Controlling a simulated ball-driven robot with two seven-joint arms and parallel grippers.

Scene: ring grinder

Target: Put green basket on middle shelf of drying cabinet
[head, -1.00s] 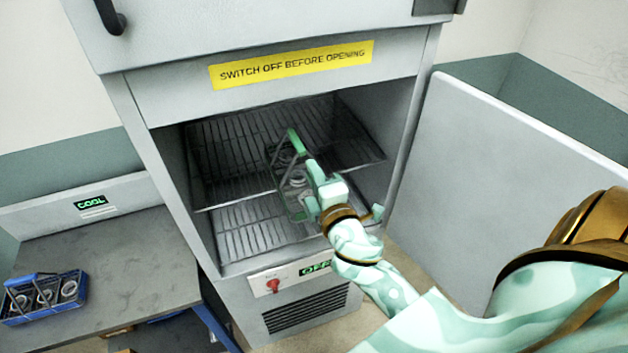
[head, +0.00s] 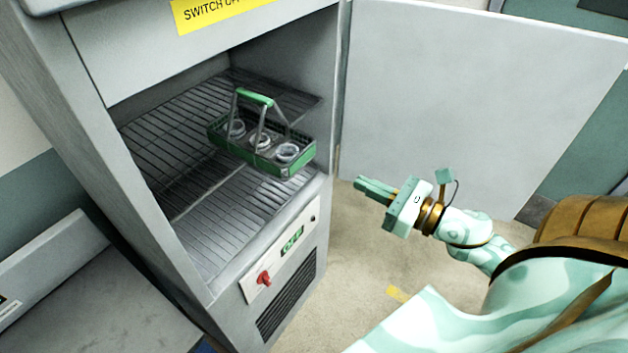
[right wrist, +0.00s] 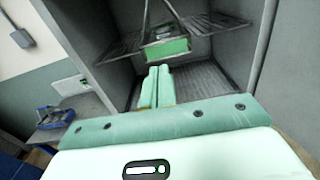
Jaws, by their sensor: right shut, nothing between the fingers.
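The green basket (head: 262,150) with its green-topped handle sits on the upper visible wire shelf (head: 170,125) of the drying cabinet (head: 190,265), near the front edge at the right. It looks upright and holds a few ring-like parts. In the right wrist view the basket (right wrist: 166,48) shows above the fingertips. My right gripper (head: 358,186) is outside the cabinet, to the right of the basket and apart from it. Its fingers are together and empty. They also show in the right wrist view (right wrist: 157,76). My left gripper is not in view.
The cabinet door (head: 470,95) stands wide open on the right. A lower wire shelf (head: 225,220) is empty. The red switch (head: 264,279) and OFF display (head: 292,240) are on the front. A blue basket (right wrist: 55,117) stands on the left bench. Floor before the door is clear.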

